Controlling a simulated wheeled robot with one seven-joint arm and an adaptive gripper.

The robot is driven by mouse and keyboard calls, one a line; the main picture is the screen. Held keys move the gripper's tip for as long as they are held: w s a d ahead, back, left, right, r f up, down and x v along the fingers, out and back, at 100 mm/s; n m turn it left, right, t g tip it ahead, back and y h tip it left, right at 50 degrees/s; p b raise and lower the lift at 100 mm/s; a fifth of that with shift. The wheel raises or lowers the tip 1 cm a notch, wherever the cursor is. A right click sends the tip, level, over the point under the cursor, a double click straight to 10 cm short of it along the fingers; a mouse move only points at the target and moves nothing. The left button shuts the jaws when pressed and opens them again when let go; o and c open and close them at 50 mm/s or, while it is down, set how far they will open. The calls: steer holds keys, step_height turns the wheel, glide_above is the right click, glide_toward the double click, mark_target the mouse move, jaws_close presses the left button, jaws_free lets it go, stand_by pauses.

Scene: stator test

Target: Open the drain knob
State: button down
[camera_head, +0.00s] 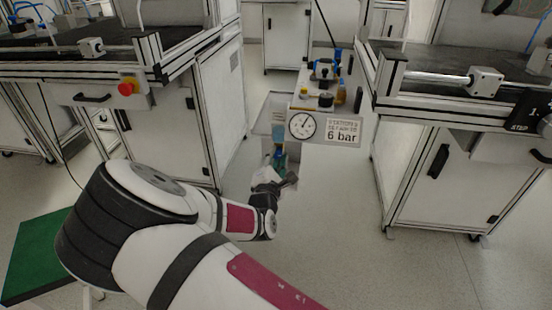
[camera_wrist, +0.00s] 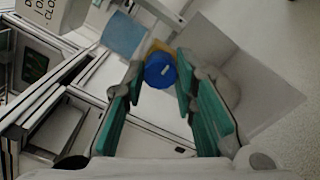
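A round blue knob (camera_wrist: 160,70) with a small pale mark on its face shows in the wrist view, in front of a tan piece. I take it to be the drain knob. My gripper (camera_wrist: 160,75) has two fingers with teal pads. They stand apart, one on each side of the blue knob in the picture. I cannot tell whether the pads touch it. In the head view my gripper (camera_head: 280,158) is at the air unit, below a blue part (camera_head: 278,132), and the knob cannot be made out there.
A pressure gauge (camera_head: 303,125) and a "6 bar" sign (camera_head: 343,130) are just right of my gripper. Small fittings (camera_head: 322,85) stand behind them. Workbenches stand on the left (camera_head: 160,110) and right (camera_head: 440,170). Open floor (camera_head: 330,210) lies between them.

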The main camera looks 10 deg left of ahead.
steer(key=shift+n+p, duration=0.3)
steer(key=shift+p, duration=0.25)
steer(key=n+p, duration=0.1)
steer(key=p, duration=0.1)
steer(key=n+p, duration=0.1)
steer(key=p, duration=0.1)
steer(key=shift+r+n, duration=0.2)
steer(key=shift+n, duration=0.1)
steer(key=n+p, duration=0.4)
steer(key=shift+f+n, duration=0.1)
steer(key=shift+n, duration=0.2)
steer(key=n+p, duration=0.3)
steer(key=n, duration=0.2)
steer(key=shift+p, duration=0.3)
steer(key=n+p, duration=0.1)
steer(key=n, duration=0.4)
steer(key=shift+f, duration=0.15)
steer(key=shift+p, duration=0.3)
steer(key=c, duration=1.3)
jaws_free()
